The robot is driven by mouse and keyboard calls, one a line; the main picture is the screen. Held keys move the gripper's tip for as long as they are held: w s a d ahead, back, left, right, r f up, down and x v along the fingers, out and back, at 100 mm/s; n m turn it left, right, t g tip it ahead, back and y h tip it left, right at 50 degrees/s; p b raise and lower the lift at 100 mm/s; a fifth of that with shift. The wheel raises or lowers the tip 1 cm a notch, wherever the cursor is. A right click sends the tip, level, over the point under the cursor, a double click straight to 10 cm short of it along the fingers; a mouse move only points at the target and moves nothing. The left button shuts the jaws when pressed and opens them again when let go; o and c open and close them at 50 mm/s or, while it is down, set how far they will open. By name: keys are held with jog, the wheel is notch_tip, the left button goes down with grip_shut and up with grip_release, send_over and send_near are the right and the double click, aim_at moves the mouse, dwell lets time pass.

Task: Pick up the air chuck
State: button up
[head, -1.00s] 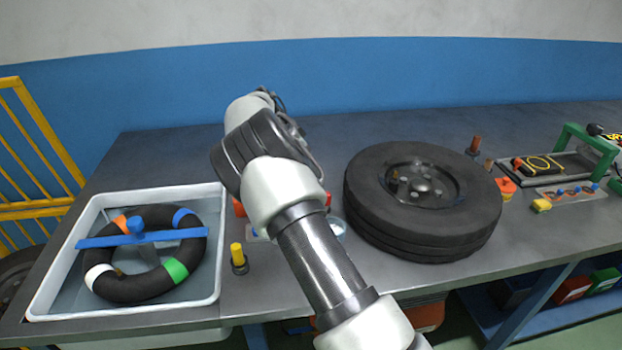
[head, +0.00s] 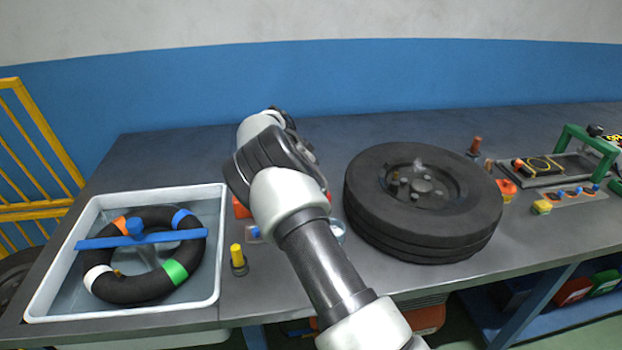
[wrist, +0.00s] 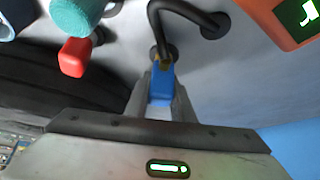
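The air chuck seems to be the blue piece with a brass-coloured end (wrist: 160,86) in the wrist view. A curved black hose is close beyond it. My gripper (wrist: 162,72) has one finger on each side of the blue piece, very near it. I cannot tell whether the fingers press on it or only stand around it. In the head view my arm hides the gripper and the air chuck.
An orange device with a lit display (wrist: 288,18) is near the gripper, with a red-tipped teal handle (wrist: 80,20) opposite. A large black tyre (head: 425,205) lies right of my arm. A grey tub (head: 212,270) with a ring-shaped tube (head: 118,288) stands left.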

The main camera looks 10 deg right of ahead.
grip_shut()
notch_tip(320, 180, up, 10)
jog(key=p, duration=0.1)
